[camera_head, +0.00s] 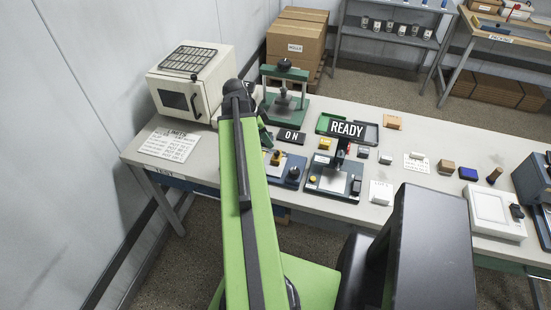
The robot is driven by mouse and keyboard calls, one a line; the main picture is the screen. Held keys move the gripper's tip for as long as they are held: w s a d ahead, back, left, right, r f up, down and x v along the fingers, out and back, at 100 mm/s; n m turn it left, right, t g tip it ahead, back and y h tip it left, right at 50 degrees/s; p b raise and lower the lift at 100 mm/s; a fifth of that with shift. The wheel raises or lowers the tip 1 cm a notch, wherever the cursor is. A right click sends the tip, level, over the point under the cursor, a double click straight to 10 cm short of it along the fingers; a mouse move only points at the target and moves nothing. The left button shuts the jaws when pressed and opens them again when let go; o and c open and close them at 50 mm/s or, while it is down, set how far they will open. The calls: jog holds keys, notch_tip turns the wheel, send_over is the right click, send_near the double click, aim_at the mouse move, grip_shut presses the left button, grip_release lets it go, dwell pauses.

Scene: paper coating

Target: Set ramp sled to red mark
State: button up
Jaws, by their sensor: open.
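My green arm reaches up the middle of the view and bends over the bench. A dark green part (265,138) beside it seems to belong to my gripper; the fingertips are hidden or too small to make out. Just below it, a blue-based fixture (290,181) carries a yellow piece and a black knob. This fixture is partly hidden by my arm. To its right stands a dark-based device (325,184) with a pale plate and a black upright. I cannot make out which piece is the ramp sled, and no red mark is clear. Nothing held is visible.
A cream oven (187,84) stands at the back left. A white scale-like box (495,213) and small blocks are at right.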

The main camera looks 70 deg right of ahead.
aim_at(277, 152)
jog(key=b+x, duration=0.6)
jog(key=x, duration=0.2)
jog(key=shift+s+f+b, duration=0.1)
jog(key=shift+f+b, duration=0.2)
jog(key=shift+f, duration=0.05)
jog(key=shift+c, duration=0.2)
grip_shut()
dwell(0.7)
jog(key=shift+d, duration=0.1)
